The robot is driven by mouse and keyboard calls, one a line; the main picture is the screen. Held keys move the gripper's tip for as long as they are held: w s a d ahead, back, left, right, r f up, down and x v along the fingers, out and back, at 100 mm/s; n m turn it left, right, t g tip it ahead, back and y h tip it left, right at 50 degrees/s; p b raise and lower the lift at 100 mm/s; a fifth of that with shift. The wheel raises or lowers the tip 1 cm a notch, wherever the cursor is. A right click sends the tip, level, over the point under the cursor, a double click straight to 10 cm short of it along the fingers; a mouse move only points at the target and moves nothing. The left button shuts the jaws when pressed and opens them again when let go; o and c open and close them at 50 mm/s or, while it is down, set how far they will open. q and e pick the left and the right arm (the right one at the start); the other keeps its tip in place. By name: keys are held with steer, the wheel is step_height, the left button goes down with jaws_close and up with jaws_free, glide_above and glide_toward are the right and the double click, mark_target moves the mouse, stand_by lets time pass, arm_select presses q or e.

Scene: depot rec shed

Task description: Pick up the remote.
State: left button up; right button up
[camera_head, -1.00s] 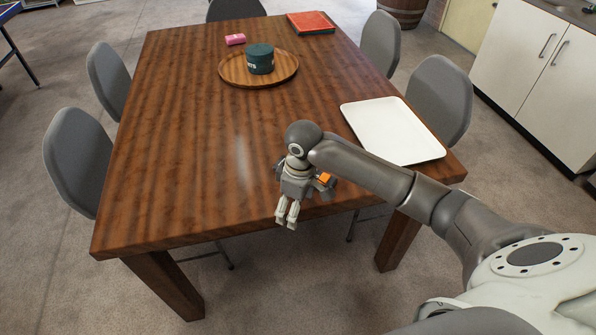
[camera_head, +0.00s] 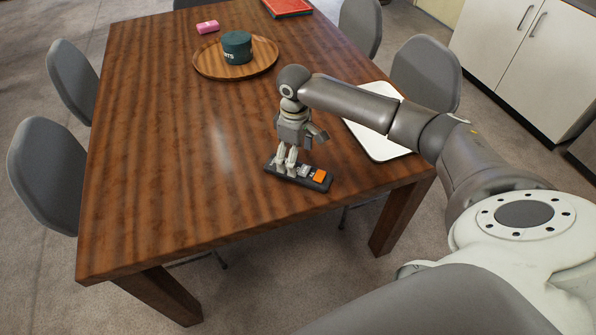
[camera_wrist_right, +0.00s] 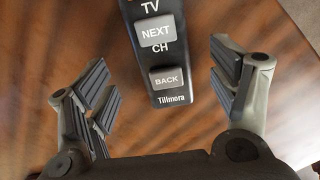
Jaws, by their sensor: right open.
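The remote (camera_head: 318,180) is a dark slab with an orange patch and grey buttons. It lies on the wooden table (camera_head: 170,190) close to its front edge. My right gripper (camera_head: 286,172) is over the remote's left part, fingers pointing down, and hides some of it. In the right wrist view the remote (camera_wrist_right: 160,57) shows "NEXT", "CH", "BACK" and "Tillmora" labels. There the right gripper (camera_wrist_right: 160,95) is open, with one finger on each side and clear gaps to the remote. My left gripper is not in view.
A white tray (camera_head: 376,147) lies to the right, partly behind my right arm. Grey chairs surround the table. The table's left half is clear.

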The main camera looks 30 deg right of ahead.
mark_target(298, 173)
steer(key=f, duration=0.3)
steer(key=shift+s+d+f, duration=0.1)
steer(key=shift+s+f, duration=0.3)
steer(key=shift+f, duration=0.5)
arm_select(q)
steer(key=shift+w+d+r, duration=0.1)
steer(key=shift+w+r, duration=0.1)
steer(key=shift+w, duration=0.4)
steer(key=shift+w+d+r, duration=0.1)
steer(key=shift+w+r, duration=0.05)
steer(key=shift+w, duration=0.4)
arm_select(e)
steer(key=c, duration=0.7)
steer(key=shift+r, duration=0.1)
steer(key=c, duration=0.7)
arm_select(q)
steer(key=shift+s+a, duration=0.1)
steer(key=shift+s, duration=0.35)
arm_select(e)
steer(key=shift+o, duration=0.2)
steer(key=shift+w+r, duration=0.1)
